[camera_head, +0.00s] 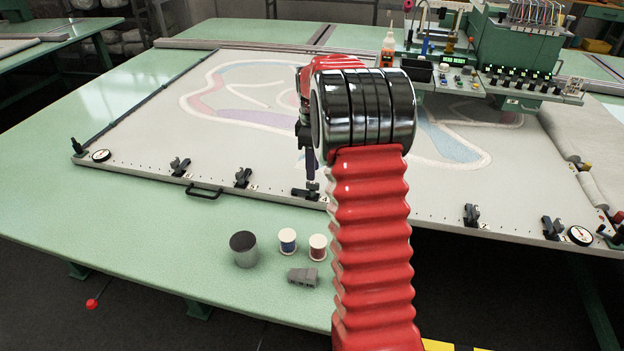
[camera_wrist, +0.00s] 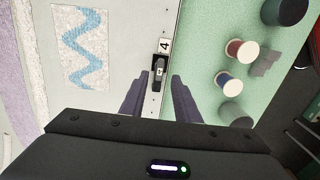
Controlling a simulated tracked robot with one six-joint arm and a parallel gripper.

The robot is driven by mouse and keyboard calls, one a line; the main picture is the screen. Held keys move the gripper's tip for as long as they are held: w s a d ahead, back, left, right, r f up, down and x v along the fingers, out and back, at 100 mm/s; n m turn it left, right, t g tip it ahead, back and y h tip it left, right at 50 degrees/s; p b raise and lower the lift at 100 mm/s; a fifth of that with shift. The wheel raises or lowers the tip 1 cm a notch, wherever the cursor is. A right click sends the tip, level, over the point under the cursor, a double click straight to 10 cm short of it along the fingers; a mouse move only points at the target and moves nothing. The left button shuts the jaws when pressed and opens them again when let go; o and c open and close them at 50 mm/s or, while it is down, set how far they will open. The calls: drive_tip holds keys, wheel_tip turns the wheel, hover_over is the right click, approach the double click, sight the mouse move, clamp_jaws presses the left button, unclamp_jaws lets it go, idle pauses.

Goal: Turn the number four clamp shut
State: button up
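The number four clamp (camera_wrist: 160,75) is a small black clamp on the pale frame's edge, just below a white label reading 4 (camera_wrist: 164,46) in the wrist view. Its dark body lies lengthwise along the edge. In the head view the clamp (camera_head: 303,193) sits under my gripper (camera_head: 311,172). My gripper points down; its two dark fingers (camera_wrist: 160,97) are apart in the wrist view, one on each side of the clamp in the picture, with visible gaps. Nothing is held. I cannot tell the height of the fingertips above the clamp. My arm hides part of the frame edge right of it.
Other clamps stand along the edge, including ones at left (camera_head: 243,178) and right (camera_head: 471,215). A frame handle (camera_head: 204,192) is nearby. On the green table are a grey cylinder (camera_head: 244,250), a blue spool (camera_head: 288,242), a red spool (camera_head: 318,248) and a grey block (camera_head: 303,277).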

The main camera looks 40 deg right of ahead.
sight(313, 183)
wheel_tip(313, 183, down, 5)
idle(0.3)
drive_tip(key=shift+c, duration=0.4)
clamp_jaws()
